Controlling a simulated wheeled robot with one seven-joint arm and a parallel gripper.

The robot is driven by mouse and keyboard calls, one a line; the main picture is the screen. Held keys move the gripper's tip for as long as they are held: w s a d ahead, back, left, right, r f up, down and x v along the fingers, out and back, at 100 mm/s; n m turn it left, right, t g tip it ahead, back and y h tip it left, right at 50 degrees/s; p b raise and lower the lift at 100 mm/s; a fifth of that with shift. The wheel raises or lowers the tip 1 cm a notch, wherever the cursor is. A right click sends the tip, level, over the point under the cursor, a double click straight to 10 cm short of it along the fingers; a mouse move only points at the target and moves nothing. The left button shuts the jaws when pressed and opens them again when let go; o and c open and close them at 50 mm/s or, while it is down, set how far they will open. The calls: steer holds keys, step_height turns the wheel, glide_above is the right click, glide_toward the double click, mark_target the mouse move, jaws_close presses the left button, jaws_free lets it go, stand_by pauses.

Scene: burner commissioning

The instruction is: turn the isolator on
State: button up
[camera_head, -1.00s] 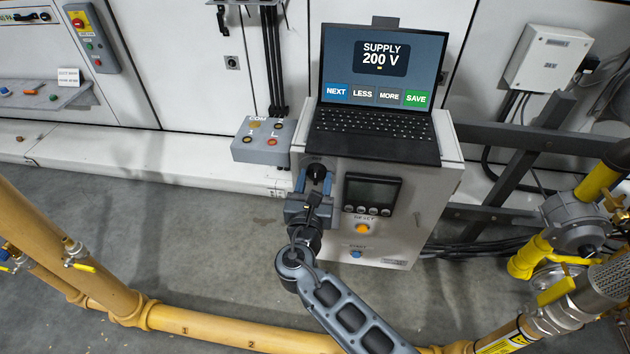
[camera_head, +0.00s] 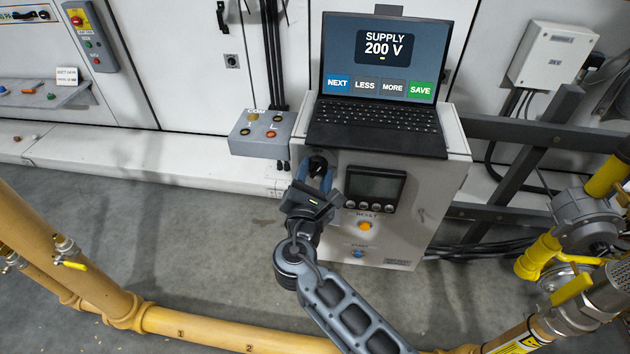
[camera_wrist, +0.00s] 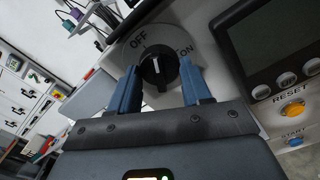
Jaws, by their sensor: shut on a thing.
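The isolator is a black rotary knob (camera_head: 318,163) at the upper left of the grey cabinet's front (camera_head: 432,206). In the wrist view the knob (camera_wrist: 157,66) has OFF printed at its upper left and ON at its upper right. Its white pointer line points up, roughly between the two labels. My gripper (camera_head: 315,179) is shut on the knob. In the wrist view the blue fingers of my gripper (camera_wrist: 160,76) are on either side of it. The gripper is tilted in the head view.
A laptop (camera_head: 377,128) showing SUPPLY 200 V stands on the cabinet. Right of the knob are a display panel (camera_head: 374,187), an orange RESET button (camera_head: 365,226) and a blue START button (camera_head: 358,254). A grey button box (camera_head: 262,135) is close on the left. Yellow pipes (camera_head: 230,329) cross the front.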

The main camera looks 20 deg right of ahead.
steer(key=m+b, duration=0.5)
steer(key=m, duration=0.1)
steer(key=shift+f+m, duration=0.15)
steer(key=shift+m, duration=0.15)
steer(key=m+b, duration=0.3)
steer(key=shift+a+m+b, duration=0.1)
steer(key=shift+m+b, duration=0.2)
steer(key=shift+m, duration=0.1)
steer(key=shift+r+m+b, duration=0.25)
steer(key=shift+m+b, duration=0.45)
steer(key=shift+m, duration=0.3)
steer(key=o, duration=1)
steer(key=shift+r, duration=0.1)
steer(key=shift+p+v, duration=0.3)
steer(key=shift+v, duration=3.55)
